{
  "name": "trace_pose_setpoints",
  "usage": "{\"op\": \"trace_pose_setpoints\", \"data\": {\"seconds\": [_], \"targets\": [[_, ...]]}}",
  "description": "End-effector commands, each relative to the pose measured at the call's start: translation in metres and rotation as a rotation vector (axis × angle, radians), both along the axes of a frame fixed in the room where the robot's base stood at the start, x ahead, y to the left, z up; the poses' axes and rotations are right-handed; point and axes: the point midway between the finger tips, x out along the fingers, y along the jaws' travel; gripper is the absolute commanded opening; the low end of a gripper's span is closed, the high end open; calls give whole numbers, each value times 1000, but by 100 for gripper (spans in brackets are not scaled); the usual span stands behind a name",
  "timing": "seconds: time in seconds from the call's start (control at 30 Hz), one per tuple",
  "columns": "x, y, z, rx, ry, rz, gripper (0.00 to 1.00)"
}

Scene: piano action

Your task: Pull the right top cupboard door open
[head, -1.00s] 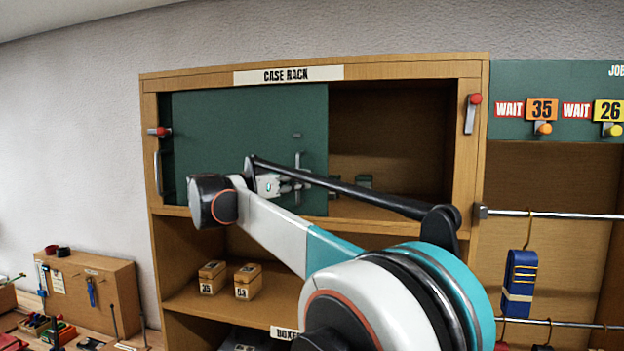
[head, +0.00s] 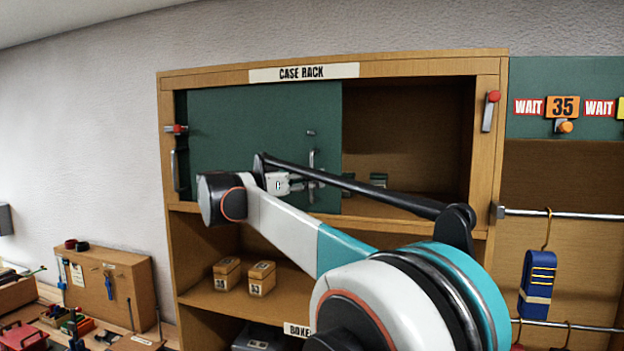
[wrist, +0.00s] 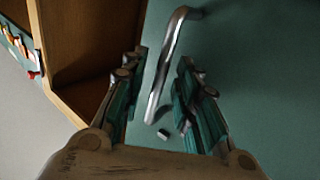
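The right top cupboard door (head: 260,125) is a flat green panel standing at the left of the case rack's top compartment. To its right the compartment (head: 410,130) is open and dark. A metal bar handle (head: 312,160) stands upright near the door's right edge. My gripper (head: 298,184) is at the lower part of this handle. In the wrist view the handle (wrist: 165,65) runs between the two fingers of my gripper (wrist: 158,80), with gaps on both sides. The fingers are open and hold nothing.
The wooden case rack (head: 490,150) has a red-tipped latch (head: 490,110) on its right post and another (head: 175,129) at the left. A second handle (head: 175,170) shows at the far left. Small boxes (head: 262,278) sit on the shelf below. Rails (head: 545,212) run at the right.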

Motion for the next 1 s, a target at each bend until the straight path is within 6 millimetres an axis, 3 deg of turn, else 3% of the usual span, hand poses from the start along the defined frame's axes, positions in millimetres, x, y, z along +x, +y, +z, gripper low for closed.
{"op": "trace_pose_setpoints", "data": {"seconds": [0.5, 1.0], "targets": [[-58, 75, 0, 0, 0, 3, 28], [-68, 87, -1, 1, 1, 1, 28]]}}
